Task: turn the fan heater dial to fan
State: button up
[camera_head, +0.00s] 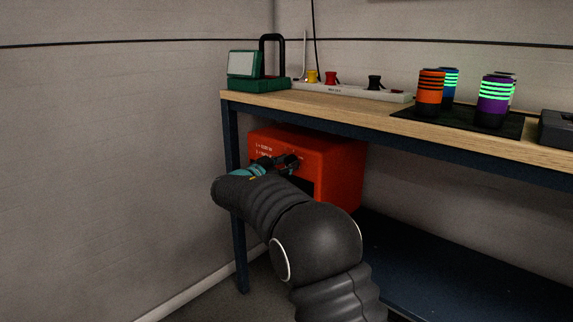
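The fan heater (343,163) is a red-orange box under the workbench, at its left end. Small white lettering shows at the upper left of its front face, and a dark opening shows lower on that face. My gripper (294,162) is at the front face, close to the heater. My arm comes up from the bottom of the view and covers much of the face. The dial is hidden or too small to make out behind my gripper. Whether the fingers are open, shut or touching anything cannot be told.
The workbench (345,107) has a wooden top and dark blue legs. On it are a green lamp-like device (258,75), a power strip (345,91) with plugs, and coloured cylinders (430,92) on a black mat. A dark blue lower shelf (440,265) is clear at right. Walls are close at left.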

jog(key=c, duration=0.4)
jog(key=shift+c, duration=0.2)
